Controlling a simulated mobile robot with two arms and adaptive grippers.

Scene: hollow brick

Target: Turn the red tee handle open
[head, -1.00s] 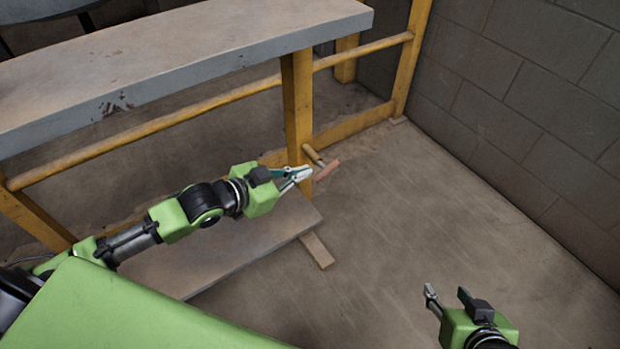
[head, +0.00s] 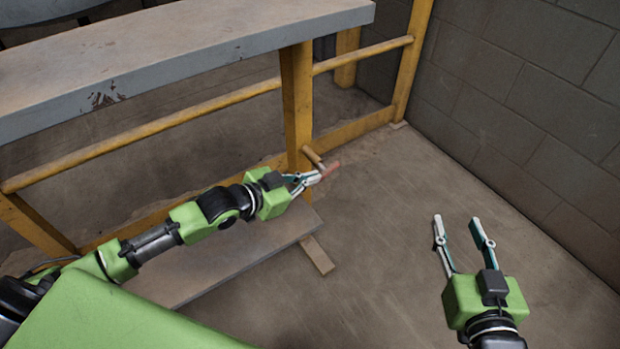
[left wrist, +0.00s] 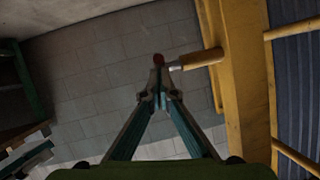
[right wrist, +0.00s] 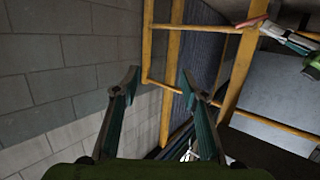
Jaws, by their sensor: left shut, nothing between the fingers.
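The red tee handle (head: 331,168) sits on the end of a yellow-brown stem (head: 313,156) that sticks out from the yellow post. My left gripper (head: 318,178) is shut and empty, its fingertips right at the handle; whether they touch it I cannot tell. In the left wrist view the handle (left wrist: 158,60) shows end-on just beyond the closed fingertips (left wrist: 157,82). The right wrist view also shows the red handle (right wrist: 254,20) near the top, with my left gripper beside it. My right gripper (head: 456,219) is open and empty above the floor, well to the right of the handle.
A grey bench top (head: 180,45) rests on yellow posts (head: 297,100) and rails. A low grey shelf (head: 235,252) lies beneath my left arm. A block wall (head: 530,100) closes off the right side. The floor (head: 400,220) between my two grippers is clear.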

